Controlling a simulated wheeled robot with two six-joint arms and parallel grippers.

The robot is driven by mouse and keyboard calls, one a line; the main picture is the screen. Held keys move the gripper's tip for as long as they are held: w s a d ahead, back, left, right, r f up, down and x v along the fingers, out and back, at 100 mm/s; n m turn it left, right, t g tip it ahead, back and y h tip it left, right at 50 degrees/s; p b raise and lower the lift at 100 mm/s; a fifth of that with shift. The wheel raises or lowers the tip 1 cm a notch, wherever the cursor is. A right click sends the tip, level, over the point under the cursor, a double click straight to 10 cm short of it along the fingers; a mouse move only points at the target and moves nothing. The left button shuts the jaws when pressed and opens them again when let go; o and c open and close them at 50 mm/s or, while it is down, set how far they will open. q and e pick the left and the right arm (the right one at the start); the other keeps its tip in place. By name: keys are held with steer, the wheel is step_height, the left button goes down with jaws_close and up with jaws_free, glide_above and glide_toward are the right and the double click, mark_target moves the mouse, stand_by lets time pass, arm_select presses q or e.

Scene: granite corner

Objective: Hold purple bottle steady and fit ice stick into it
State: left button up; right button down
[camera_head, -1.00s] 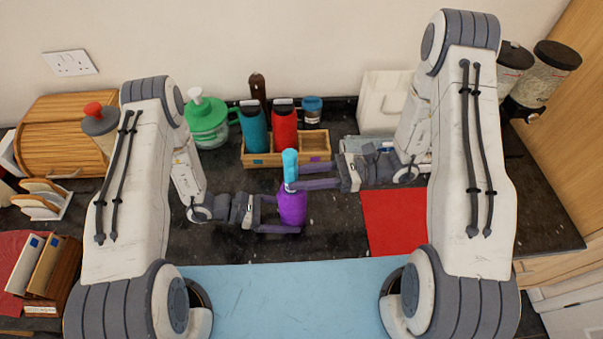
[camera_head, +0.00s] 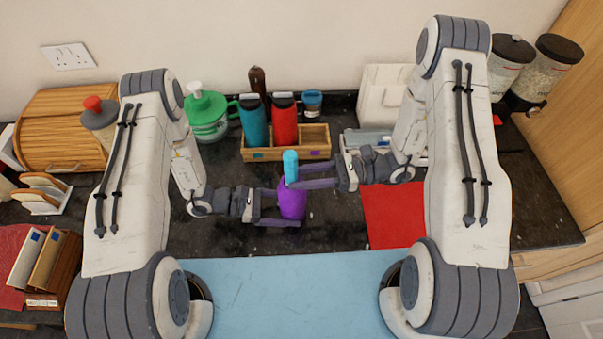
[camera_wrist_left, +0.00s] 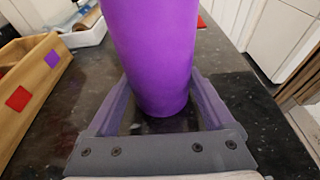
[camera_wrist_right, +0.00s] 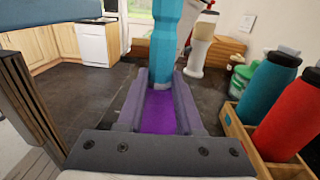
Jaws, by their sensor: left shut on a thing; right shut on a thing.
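The purple bottle (camera_head: 292,205) stands upright in the middle of the head view, its lower part between the fingers of my left gripper (camera_head: 290,208), which is shut on it. It also fills the middle of the left wrist view (camera_wrist_left: 152,50). The light blue ice stick (camera_head: 290,163) is upright directly above the bottle. My right gripper (camera_head: 289,184) is shut on its lower part. In the right wrist view the stick (camera_wrist_right: 164,40) rises between the fingers, with purple (camera_wrist_right: 158,112) visible below it. The fingers hide the bottle's mouth, so I cannot tell whether the stick is inside.
Behind stands a wooden box (camera_head: 258,155) holding a teal bottle (camera_head: 253,125) and a red bottle (camera_head: 285,122). A blue-lidded jar (camera_head: 312,103) and a green jar (camera_head: 207,118) are nearby. A red mat (camera_head: 392,215) lies right; dark counter in front of the bottle is clear.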

steer(key=shift+f, duration=0.15)
steer(key=shift+c, duration=2.4)
jaws_free()
steer(key=shift+d, duration=0.1)
steer(key=w+d, duration=0.1)
steer(key=d, duration=1)
steer(key=shift+d, duration=0.4)
arm_select(q)
steer(key=o, duration=0.7)
steer(key=shift+a, duration=0.1)
